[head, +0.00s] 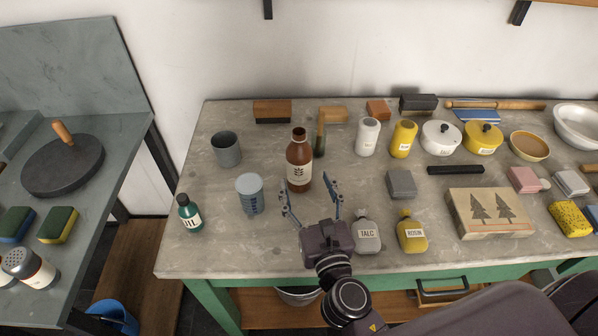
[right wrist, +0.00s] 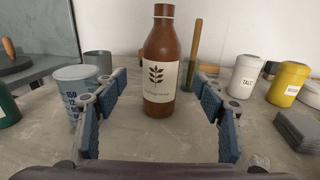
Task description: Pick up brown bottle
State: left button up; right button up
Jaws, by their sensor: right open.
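The brown bottle (head: 299,163) stands upright on the grey table, left of the middle, with a cream label showing a dark plant sprig. My right gripper (head: 313,193) is open in front of the bottle, its fingers pointing towards it. In the right wrist view, the brown bottle (right wrist: 161,62) stands ahead between the two open fingers (right wrist: 158,115), a little beyond their tips as far as I can judge. No contact shows. My left gripper is not in view.
A blue-grey cup (head: 250,194) stands close left of the bottle, and a wooden-handled tool (head: 320,135) close right. A grey mug (head: 226,149), green bottle (head: 189,213), talc bottle (head: 366,233) and yellow rosin bottle (head: 411,231) stand nearby. A slate-topped table (head: 110,150) is at the left.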

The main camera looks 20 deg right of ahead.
aim_at(301, 173)
jog(key=shift+w+f, duration=0.2)
jog(key=shift+f, duration=0.4)
jog(key=shift+w+d+r+p, duration=0.15)
jog(key=shift+w+p, duration=0.15)
jog(key=shift+w, duration=1.1)
jog(key=w, duration=0.3)
jog(key=w+f, duration=0.1)
jog(key=w, duration=0.1)
jog(key=shift+d+f+p, duration=0.1)
jog(key=shift+d+p, duration=0.15)
jog(key=shift+p, duration=0.15)
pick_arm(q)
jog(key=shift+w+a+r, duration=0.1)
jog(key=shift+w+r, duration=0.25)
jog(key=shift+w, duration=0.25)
pick_arm(e)
jog(key=shift+s, duration=0.1)
jog(key=shift+c, duration=0.2)
jog(key=c, duration=1.6)
